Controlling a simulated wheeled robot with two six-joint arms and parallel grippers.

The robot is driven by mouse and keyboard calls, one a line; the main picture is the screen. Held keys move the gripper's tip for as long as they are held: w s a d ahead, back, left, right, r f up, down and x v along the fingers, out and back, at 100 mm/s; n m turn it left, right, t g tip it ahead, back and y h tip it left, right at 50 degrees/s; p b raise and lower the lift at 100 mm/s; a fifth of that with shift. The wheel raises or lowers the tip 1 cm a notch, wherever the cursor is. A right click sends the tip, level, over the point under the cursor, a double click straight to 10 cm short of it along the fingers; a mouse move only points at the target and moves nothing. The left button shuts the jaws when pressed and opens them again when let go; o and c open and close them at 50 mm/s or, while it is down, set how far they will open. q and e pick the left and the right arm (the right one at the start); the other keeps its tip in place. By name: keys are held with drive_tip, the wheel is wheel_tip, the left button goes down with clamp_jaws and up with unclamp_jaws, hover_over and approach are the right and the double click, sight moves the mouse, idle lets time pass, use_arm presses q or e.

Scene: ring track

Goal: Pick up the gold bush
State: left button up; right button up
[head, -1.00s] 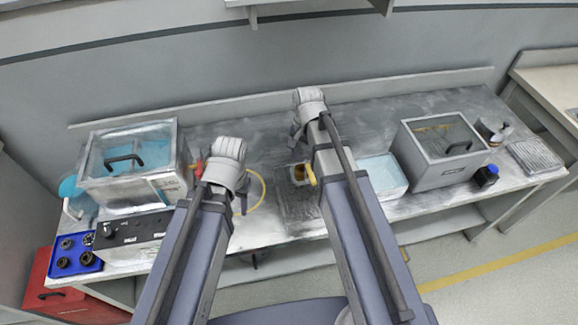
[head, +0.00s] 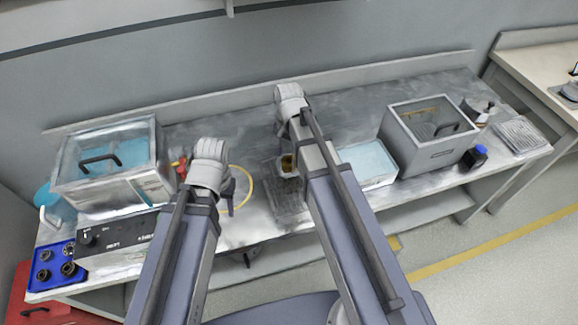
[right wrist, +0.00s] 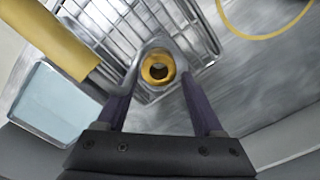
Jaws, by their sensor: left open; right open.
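The gold bush (right wrist: 158,69) is a short ring with a dark bore. In the right wrist view it sits inside a rounded grey metal holder over a wire rack. In the head view the bush (head: 288,164) shows small beside my right arm. My right gripper (right wrist: 157,92) is open, its dark purple fingers spread on either side of the holder's near end, with nothing visibly gripped. I cannot tell its exact height above the bush. My left gripper (head: 230,194) is open and empty over the bench, left of the bush; its fingers are partly hidden by the wrist.
The wire rack (head: 288,197) lies on the metal bench. A yellow handle (right wrist: 48,38) and a blue-filled tray (right wrist: 48,100) are close to the right gripper. A yellow loop (head: 247,178) lies by my left gripper. Large boxes stand left (head: 118,160) and right (head: 430,140).

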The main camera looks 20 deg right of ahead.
sight(289, 161)
use_arm(q)
wheel_tip(289, 161, down, 4)
drive_tip(key=b, duration=0.3)
drive_tip(key=shift+f+b, duration=0.25)
drive_tip(key=shift+b, duration=0.15)
use_arm(e)
wheel_tip(289, 161, down, 4)
drive_tip(key=shift+d+f, duration=0.1)
drive_tip(key=shift+f, duration=0.15)
use_arm(q)
drive_tip(key=shift+r, duration=0.1)
use_arm(e)
drive_tip(key=shift+r, duration=0.1)
drive_tip(key=shift+c, duration=0.4)
clamp_jaws()
